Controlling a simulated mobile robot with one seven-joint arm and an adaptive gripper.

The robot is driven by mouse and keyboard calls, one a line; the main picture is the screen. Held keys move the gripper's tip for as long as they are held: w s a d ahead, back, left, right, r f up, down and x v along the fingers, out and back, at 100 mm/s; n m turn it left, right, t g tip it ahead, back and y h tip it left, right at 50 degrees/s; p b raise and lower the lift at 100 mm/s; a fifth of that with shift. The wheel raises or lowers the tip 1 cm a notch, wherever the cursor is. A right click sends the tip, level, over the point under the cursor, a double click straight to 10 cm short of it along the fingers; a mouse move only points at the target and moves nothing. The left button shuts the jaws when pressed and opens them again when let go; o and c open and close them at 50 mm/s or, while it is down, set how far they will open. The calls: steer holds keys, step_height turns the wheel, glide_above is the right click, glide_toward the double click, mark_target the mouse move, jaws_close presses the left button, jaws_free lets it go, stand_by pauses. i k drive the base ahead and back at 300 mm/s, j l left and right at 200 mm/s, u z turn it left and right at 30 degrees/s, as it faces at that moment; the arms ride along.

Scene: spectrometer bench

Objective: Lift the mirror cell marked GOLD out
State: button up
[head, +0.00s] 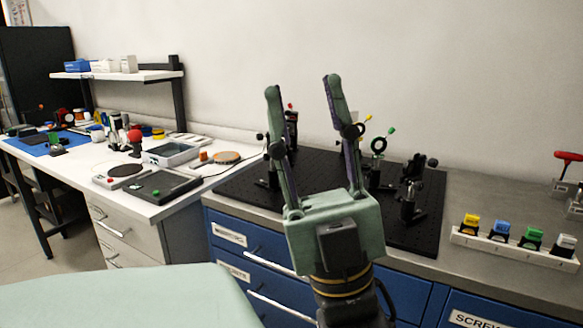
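A white rack (500,249) at the right of the bench holds a row of small mirror cells in dark holders. From left to right their tops are yellow (471,221), blue (501,228), green (533,236) and whitish grey (566,241). The markings on them are too small to read, so I cannot tell which says GOLD. My gripper (302,84) is open with its two fingers wide apart and nothing between them. It is in front of the black optical breadboard, well left of the rack and apart from it.
The black breadboard (427,232) carries several posts and mounts, including a ring mount (378,146). A red-handled tool (568,156) stands behind the rack at the right. A white desk (190,203) with trays is at left.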

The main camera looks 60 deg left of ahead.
mark_target(470, 227)
steer(key=i+l+u, duration=0.5)
steer(key=l, duration=0.25)
steer(key=i+u, duration=0.1)
steer(key=u, duration=1.5)
steer(key=i+u, duration=0.35)
steer(key=i, duration=0.15)
